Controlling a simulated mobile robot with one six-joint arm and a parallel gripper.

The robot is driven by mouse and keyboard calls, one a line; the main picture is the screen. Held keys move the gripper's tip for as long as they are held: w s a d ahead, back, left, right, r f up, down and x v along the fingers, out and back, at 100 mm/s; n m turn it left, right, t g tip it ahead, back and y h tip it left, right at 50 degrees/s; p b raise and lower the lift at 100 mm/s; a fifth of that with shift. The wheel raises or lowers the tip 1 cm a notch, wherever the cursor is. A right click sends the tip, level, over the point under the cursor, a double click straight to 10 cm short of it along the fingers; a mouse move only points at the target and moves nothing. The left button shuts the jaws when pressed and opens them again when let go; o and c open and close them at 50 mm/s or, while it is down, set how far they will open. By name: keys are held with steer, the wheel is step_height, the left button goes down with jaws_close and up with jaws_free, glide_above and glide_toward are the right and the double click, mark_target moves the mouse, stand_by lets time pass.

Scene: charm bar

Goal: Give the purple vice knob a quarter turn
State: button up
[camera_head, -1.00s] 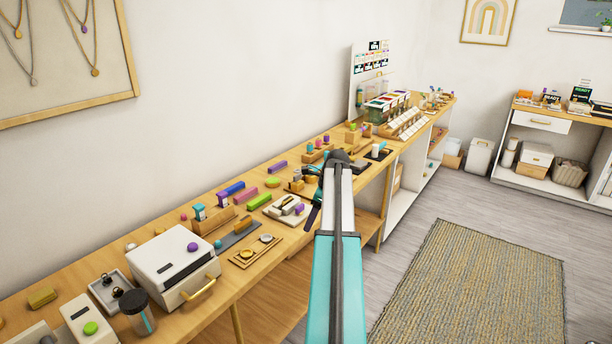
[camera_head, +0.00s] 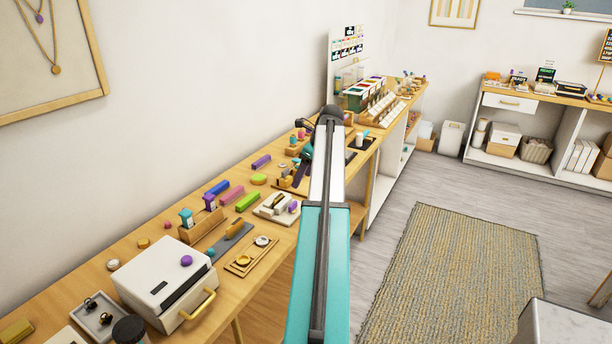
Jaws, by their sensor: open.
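A small vice (camera_head: 274,207) on a pale base sits near the front edge of the long wooden bench. Its purple knob (camera_head: 293,206) is at its right end. My gripper (camera_head: 300,181) hangs beyond the vice in the picture, small and partly hidden by my arm. It is open and apart from the knob, with nothing seen in it.
A white box with a gold handle (camera_head: 166,283) and a purple button (camera_head: 186,260) stands front left. A wooden tray (camera_head: 250,255) and a green bar (camera_head: 247,200) lie near the vice. A rug (camera_head: 465,285) covers the floor. A pale block (camera_head: 565,328) is at lower right.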

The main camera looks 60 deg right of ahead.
mark_target(293, 204)
steer(key=shift+s+d, duration=0.15)
steer(key=shift+s, duration=0.1)
steer(key=shift+f, duration=0.1)
steer(key=shift+p+x, duration=1.75)
steer(key=shift+x, duration=5.1)
steer(key=shift+s, duration=0.2)
